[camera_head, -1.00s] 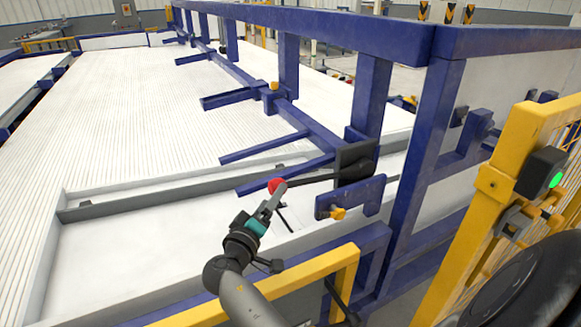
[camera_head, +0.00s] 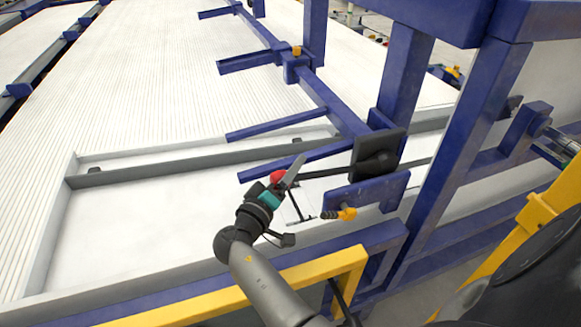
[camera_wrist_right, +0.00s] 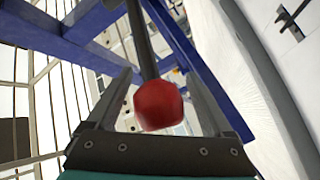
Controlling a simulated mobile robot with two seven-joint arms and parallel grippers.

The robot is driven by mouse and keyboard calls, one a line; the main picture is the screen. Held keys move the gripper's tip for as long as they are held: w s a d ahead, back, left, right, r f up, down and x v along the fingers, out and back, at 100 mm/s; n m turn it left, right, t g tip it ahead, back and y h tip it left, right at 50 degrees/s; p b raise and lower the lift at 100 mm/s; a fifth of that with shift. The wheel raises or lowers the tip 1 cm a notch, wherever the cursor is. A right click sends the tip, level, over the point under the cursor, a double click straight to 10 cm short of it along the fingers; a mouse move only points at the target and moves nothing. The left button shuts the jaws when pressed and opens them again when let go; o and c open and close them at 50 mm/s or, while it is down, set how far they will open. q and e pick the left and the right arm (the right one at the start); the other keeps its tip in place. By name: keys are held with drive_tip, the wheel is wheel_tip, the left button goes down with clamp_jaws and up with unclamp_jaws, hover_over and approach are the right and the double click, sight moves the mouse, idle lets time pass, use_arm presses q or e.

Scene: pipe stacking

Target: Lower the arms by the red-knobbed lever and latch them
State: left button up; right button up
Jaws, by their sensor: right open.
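The red knob (camera_head: 278,176) sits at the end of the lever's dark rod in the head view, partly behind my right gripper (camera_head: 296,166). In the right wrist view the knob (camera_wrist_right: 158,105) lies between the two fingers of my right gripper (camera_wrist_right: 163,85), which are open with gaps on both sides. The dark lever rod (camera_wrist_right: 142,40) runs away from the knob. Blue arms (camera_head: 275,128) stick out from a long blue bar over the white bed. A yellow-tipped latch piece (camera_head: 347,214) is by a blue bracket (camera_head: 372,192). My left gripper is not in view.
A yellow rail (camera_head: 230,291) and a blue beam (camera_head: 300,255) lie close under my right arm. Blue posts (camera_head: 403,75) stand to the right of the lever. The white ribbed bed (camera_head: 170,90) is clear at left.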

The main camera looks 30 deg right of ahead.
clamp_jaws()
idle(0.6)
idle(0.3)
